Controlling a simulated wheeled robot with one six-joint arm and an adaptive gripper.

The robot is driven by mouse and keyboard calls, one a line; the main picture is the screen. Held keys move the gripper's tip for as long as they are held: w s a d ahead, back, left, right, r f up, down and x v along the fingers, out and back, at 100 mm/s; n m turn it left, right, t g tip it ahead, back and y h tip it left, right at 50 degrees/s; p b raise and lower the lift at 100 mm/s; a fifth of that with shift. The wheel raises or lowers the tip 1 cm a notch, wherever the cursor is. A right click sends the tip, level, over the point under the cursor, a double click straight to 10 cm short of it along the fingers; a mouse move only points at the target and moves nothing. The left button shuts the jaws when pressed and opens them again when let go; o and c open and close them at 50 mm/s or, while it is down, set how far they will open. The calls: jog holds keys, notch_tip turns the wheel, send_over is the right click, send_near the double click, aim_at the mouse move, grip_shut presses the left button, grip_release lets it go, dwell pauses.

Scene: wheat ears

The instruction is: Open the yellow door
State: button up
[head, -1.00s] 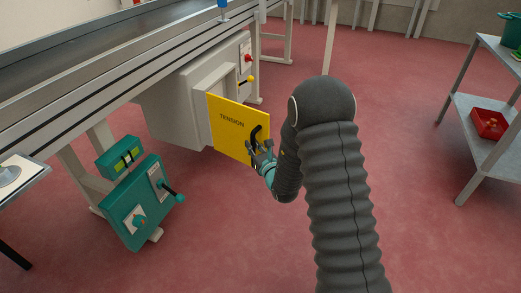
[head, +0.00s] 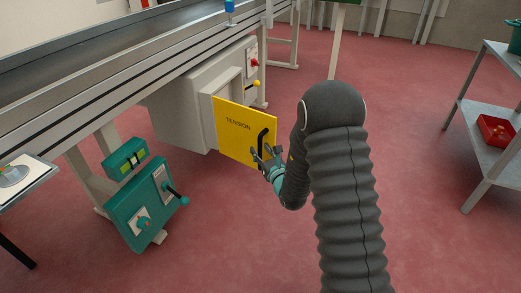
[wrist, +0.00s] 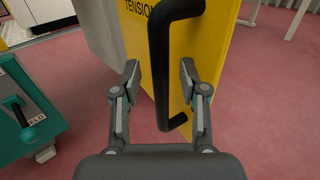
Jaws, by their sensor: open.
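The yellow door (head: 235,128), marked TENSION, stands swung out at an angle from the face of its pale cabinet (head: 182,116). Its black handle (head: 264,140) is near the free edge. My gripper (head: 266,152) is at the lower part of the handle. In the wrist view the door (wrist: 188,45) fills the upper middle, and the handle (wrist: 160,70) runs down between the spread fingers of my gripper (wrist: 162,85). The fingers are open, with gaps to the handle on both sides.
A teal control box (head: 143,205) with a lever stands left of the door, also in the wrist view (wrist: 25,110). A conveyor (head: 120,70) runs above the cabinet. A grey shelf (head: 485,135) with a red bin (head: 497,130) is at right. Red floor around the door is clear.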

jog(key=v, duration=1)
jog(key=shift+s+d, duration=0.2)
jog(key=shift+s, duration=0.15)
jog(key=shift+f, duration=0.15)
